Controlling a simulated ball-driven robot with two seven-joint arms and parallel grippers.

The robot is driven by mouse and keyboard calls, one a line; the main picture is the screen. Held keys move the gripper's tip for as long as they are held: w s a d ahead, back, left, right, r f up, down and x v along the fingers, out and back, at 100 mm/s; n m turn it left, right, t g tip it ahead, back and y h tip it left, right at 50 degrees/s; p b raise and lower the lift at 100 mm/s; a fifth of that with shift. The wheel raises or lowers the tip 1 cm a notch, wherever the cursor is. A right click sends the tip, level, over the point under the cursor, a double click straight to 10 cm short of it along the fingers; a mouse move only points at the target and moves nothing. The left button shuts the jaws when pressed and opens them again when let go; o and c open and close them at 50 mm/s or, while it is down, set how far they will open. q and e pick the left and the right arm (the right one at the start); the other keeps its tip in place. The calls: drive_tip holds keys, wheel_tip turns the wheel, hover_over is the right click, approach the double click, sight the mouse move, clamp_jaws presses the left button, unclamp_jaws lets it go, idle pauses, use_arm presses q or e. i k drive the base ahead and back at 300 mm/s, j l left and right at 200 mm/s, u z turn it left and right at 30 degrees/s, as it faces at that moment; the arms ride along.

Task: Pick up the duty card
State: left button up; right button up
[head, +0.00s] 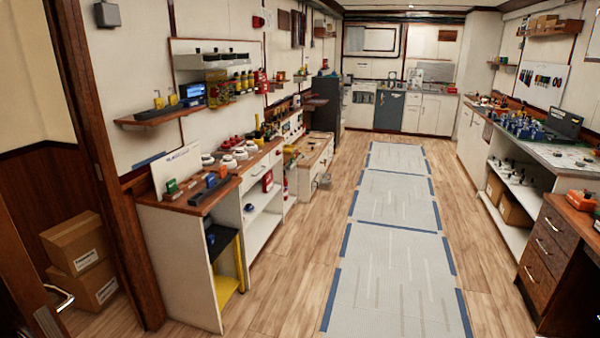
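I cannot pick out the duty card for certain. A white upright card or sign with small dark print (177,167) stands at the back of the near left counter (207,201); its text is too small to read. Neither of my grippers shows in the head view.
Grey floor mats with blue edges (395,265) run down the clear middle aisle. Cabinets and shelves line the left wall. A cluttered workbench (545,152) and brown drawers (541,262) are on the right. A wooden door frame and cardboard boxes (78,243) are near left.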

sight(171, 185)
drive_tip(key=i+l+z, duration=0.1)
drive_tip(key=i, duration=1.2)
drive_tip(key=i+j+u, duration=0.3)
drive_tip(key=i, duration=0.25)
drive_tip(key=i+u, duration=0.3)
drive_tip(key=i, duration=0.2)
